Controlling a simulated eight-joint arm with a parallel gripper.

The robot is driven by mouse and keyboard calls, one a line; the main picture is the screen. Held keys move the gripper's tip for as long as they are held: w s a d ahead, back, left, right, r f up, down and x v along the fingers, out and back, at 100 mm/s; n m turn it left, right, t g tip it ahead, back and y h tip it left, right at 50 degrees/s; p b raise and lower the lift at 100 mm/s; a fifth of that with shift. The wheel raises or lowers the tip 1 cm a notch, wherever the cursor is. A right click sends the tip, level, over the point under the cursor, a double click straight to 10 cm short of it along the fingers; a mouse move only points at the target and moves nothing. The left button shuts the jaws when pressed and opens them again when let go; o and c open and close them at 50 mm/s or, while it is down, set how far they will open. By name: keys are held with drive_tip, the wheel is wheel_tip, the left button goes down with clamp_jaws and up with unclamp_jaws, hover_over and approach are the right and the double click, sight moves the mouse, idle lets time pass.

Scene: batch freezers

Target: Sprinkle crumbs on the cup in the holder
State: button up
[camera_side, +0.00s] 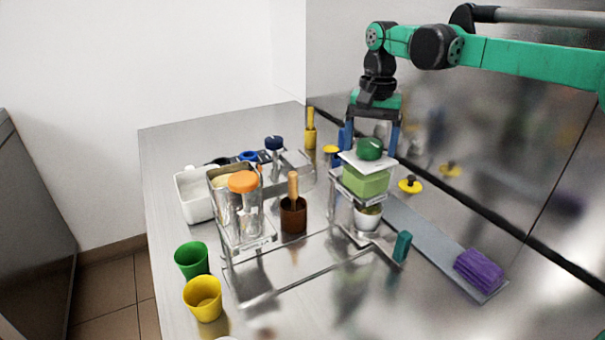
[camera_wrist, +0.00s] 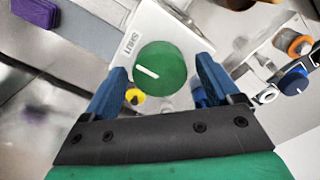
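A green dispenser box (camera_side: 366,182) with a white top plate stands on a clear stand. A round green knob (camera_side: 369,148) sits on the plate; in the wrist view the knob (camera_wrist: 160,68) has a white line, and the plate (camera_wrist: 133,22) reads "SHUT". Directly below the box, a white cup (camera_side: 367,221) is in the holder, with something yellowish-green at its top. Crumbs cannot be made out. My gripper (camera_side: 369,144) points down over the dispenser, blue fingers apart on either side of the knob. In the wrist view, gaps show between my gripper (camera_wrist: 162,64) and the knob.
A brown pot (camera_side: 293,218) with a wooden handle stands between. Green (camera_side: 191,260) and yellow (camera_side: 203,299) cups are at front left. The front middle is clear.

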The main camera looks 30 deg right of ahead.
sight(374, 145)
idle(0.3)
drive_tip(key=shift+r, duration=2.8)
drive_tip(key=shift+s+r+n+t, duration=0.2)
drive_tip(key=shift+s+n+t, duration=0.1)
drive_tip(key=shift+s+n, duration=0.15)
drive_tip(key=s+a+f+n+t, duration=0.1)
drive_tip(key=s+f+n+t, duration=0.5)
drive_tip(key=s, duration=0.8)
wheel_tip(374, 145, down, 3)
drive_tip(key=shift+s+a+f+n+t, duration=0.15)
drive_tip(key=shift+a+n+t, duration=0.15)
drive_tip(key=shift+n, duration=0.85)
